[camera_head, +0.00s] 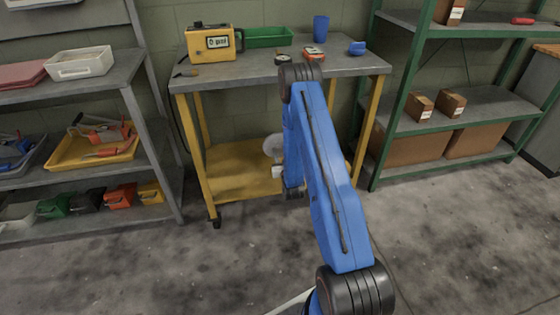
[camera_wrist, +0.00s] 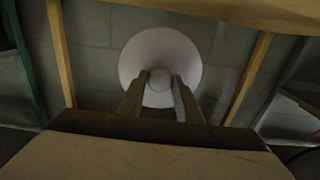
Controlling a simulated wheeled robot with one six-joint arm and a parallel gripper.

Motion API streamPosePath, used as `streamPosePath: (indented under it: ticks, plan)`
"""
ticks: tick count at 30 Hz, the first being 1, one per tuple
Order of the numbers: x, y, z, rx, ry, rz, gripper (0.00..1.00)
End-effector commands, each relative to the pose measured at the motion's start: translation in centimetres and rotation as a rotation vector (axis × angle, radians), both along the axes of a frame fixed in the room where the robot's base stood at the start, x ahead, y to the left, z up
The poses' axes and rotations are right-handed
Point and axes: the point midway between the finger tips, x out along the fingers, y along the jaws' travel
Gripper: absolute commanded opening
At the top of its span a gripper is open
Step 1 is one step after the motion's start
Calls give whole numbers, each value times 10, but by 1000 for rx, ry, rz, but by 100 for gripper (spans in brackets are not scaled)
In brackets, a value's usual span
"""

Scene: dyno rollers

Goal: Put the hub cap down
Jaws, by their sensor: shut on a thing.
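The hub cap is a pale grey-white round disc with a raised middle (camera_wrist: 160,50). My gripper (camera_wrist: 160,88) is shut on it, with one finger on either side of the raised middle. In the head view the hub cap (camera_head: 272,145) shows only in part, left of my blue arm. It appears near the front of the yellow cart, between its top and its lower shelf (camera_head: 235,178). My gripper is mostly hidden there behind my arm. I cannot tell whether the hub cap touches anything else.
The cart's grey top (camera_head: 260,70) holds a yellow meter (camera_head: 210,43), a green tray (camera_head: 266,37), a blue cup (camera_head: 320,29) and small items. Grey shelving (camera_head: 150,130) stands left, green shelving (camera_head: 400,110) right. Open concrete floor (camera_head: 150,265) lies in front.

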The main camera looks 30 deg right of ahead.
Motion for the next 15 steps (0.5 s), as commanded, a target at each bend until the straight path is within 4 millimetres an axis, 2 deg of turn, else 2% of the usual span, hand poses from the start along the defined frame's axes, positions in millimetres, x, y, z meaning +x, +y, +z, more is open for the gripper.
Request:
streamPosePath:
  ticks: [5,12,15]
  plan:
    - [0,0,-12,1,2,0,1]
    - [0,0,-40,0,1,0,1]
    - [0,0,-43,0,0,0,1]
